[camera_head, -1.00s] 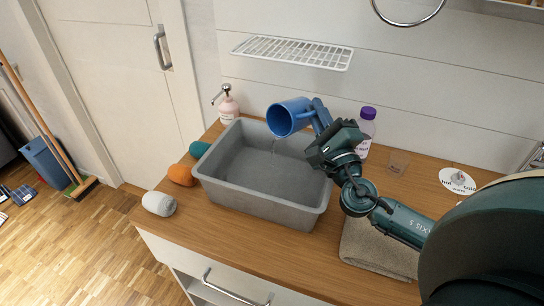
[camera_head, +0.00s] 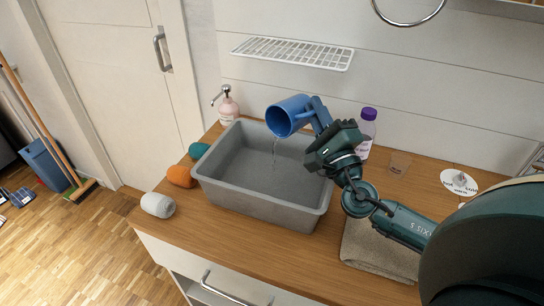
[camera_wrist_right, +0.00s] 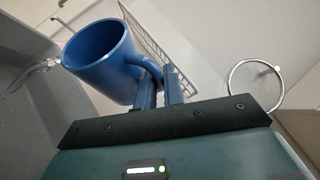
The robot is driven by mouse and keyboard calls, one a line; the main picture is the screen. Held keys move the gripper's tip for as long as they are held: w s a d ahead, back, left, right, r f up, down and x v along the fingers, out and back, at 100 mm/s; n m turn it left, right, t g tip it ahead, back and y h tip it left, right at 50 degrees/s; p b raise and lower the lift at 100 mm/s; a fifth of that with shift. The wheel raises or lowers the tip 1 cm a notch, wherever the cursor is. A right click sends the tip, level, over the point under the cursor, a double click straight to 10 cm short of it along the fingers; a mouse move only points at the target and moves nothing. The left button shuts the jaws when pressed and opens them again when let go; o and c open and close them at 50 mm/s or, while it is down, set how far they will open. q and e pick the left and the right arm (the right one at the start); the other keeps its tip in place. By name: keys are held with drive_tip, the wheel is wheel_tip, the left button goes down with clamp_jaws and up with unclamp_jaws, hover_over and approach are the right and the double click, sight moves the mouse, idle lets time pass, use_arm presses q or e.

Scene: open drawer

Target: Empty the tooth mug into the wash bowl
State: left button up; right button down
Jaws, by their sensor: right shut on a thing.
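The blue tooth mug (camera_head: 288,116) is tipped over the grey wash bowl (camera_head: 262,165), its mouth facing left and down. A thin stream of water (camera_head: 275,150) falls from its rim into the bowl. My right gripper (camera_head: 318,112) is shut on the mug's handle side, above the bowl's back right. In the right wrist view the mug (camera_wrist_right: 101,58) sits at the fingertips (camera_wrist_right: 158,90), with its handle between them, and water leaves its rim at left. The mug's inside is mostly hidden in the head view. My left gripper is not in view.
A soap pump bottle (camera_head: 228,104) stands behind the bowl. Rolled cloths (camera_head: 180,176) lie left of it. A purple-capped bottle (camera_head: 366,132) and a small glass (camera_head: 399,162) stand at right. A folded towel (camera_head: 378,250) lies in front. A wire shelf (camera_head: 293,51) hangs above.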

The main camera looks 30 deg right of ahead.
use_arm(q)
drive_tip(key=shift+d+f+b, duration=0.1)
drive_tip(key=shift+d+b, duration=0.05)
drive_tip(key=shift+b, duration=0.35)
use_arm(e)
drive_tip(key=shift+s+a+r+n+t+y, duration=0.1)
drive_tip(key=shift+a+r+n+t+y, duration=0.2)
drive_tip(key=shift+n+y, duration=0.35)
drive_tip(key=shift+s+a+r+n+t+y, duration=0.1)
drive_tip(key=shift+a+r+n+t+y, duration=0.2)
drive_tip(key=shift+n, duration=0.55)
